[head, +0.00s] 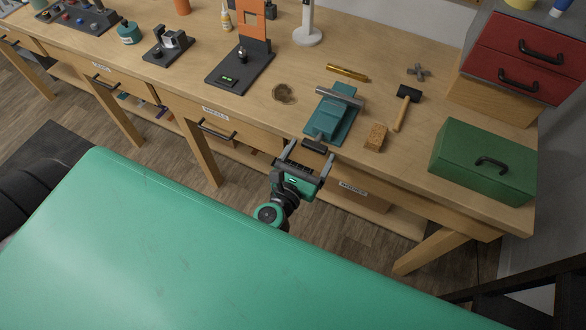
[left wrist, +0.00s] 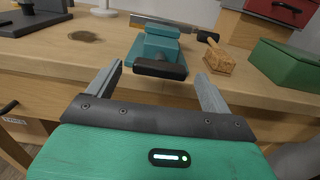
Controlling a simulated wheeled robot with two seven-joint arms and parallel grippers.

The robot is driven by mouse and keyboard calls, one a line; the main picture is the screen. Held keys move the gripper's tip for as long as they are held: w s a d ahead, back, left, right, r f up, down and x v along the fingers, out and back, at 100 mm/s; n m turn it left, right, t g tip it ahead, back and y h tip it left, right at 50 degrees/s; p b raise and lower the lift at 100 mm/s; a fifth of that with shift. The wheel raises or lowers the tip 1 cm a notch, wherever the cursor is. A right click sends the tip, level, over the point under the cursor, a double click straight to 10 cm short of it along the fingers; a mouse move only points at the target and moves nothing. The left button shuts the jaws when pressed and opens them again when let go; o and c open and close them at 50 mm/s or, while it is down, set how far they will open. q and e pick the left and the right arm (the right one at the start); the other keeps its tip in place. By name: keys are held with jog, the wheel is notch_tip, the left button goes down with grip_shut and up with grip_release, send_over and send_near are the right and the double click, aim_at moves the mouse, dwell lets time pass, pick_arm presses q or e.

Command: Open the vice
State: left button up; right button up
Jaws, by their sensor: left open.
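The teal vice (head: 328,118) stands on the wooden workbench near its front edge. Its dark handle (head: 314,146) faces me at the front. A grey bar lies across the vice's upper part in the head view. My left gripper (head: 308,153) is open and empty, in front of the bench edge and just short of the handle. In the left wrist view the vice (left wrist: 155,45) is straight ahead. Its black handle (left wrist: 160,69) shows beyond and between the two fingers, apart from them. The right gripper is not in view.
A wood block (head: 375,137) and a hammer (head: 404,108) lie right of the vice. A green toolbox (head: 482,162) stands farther right. A brass rod (head: 347,73) lies behind the vice. A closed drawer (head: 215,128) with a dark handle is below the bench top.

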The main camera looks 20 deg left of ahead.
pick_arm(q)
jog(key=s+b, duration=0.6)
jog(key=s, duration=0.5)
jog(key=shift+a, duration=0.2)
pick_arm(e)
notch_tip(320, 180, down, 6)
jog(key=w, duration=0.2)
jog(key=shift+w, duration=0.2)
pick_arm(q)
jog(key=shift+s, duration=0.1)
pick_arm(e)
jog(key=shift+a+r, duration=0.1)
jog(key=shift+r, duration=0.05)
